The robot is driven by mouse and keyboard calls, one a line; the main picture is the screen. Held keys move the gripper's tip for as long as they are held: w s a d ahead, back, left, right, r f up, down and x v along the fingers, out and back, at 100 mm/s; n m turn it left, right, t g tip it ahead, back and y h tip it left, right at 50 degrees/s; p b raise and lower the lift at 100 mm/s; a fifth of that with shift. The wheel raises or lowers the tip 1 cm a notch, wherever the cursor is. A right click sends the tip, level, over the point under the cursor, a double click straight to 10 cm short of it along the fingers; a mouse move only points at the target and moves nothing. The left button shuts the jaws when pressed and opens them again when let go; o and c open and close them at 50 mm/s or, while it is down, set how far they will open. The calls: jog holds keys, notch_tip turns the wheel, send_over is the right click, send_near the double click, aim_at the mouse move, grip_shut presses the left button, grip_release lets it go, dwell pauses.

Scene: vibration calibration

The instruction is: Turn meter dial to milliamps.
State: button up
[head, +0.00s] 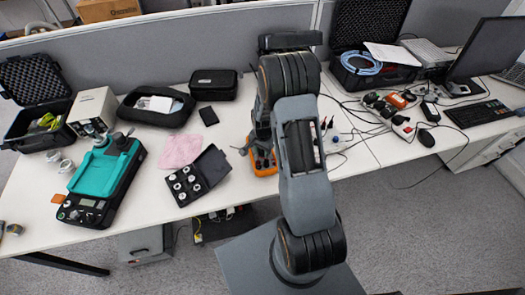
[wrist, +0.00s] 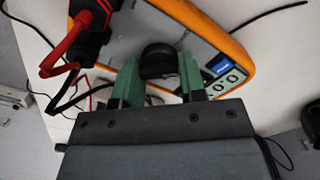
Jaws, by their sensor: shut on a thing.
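The meter (wrist: 240,55) has an orange rim and a grey face, and it fills the top of the wrist view at a slant. Its black round dial (wrist: 158,56) sits between the green fingers of my gripper (wrist: 160,80), which is shut on it. The display, with a blue label and digits, shows right of the fingers. The dial's pointer and markings cannot be read. In the head view the orange meter (head: 264,163) lies on the table, partly hidden by my arm, which also hides most of the gripper.
Red and black leads (wrist: 66,45) plug in left of the dial, close to the left finger. In the head view, an open black case of weights (head: 212,165) and a pink cloth (head: 181,151) lie left of the meter. Cables and a power strip (head: 392,116) lie right.

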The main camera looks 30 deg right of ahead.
jog(key=shift+m, duration=0.3)
jog(key=o, duration=0.9)
jog(key=shift+r, duration=0.1)
notch_tip(320, 180, up, 14)
jog(key=shift+f+b, duration=0.15)
jog(key=shift+b, duration=0.3)
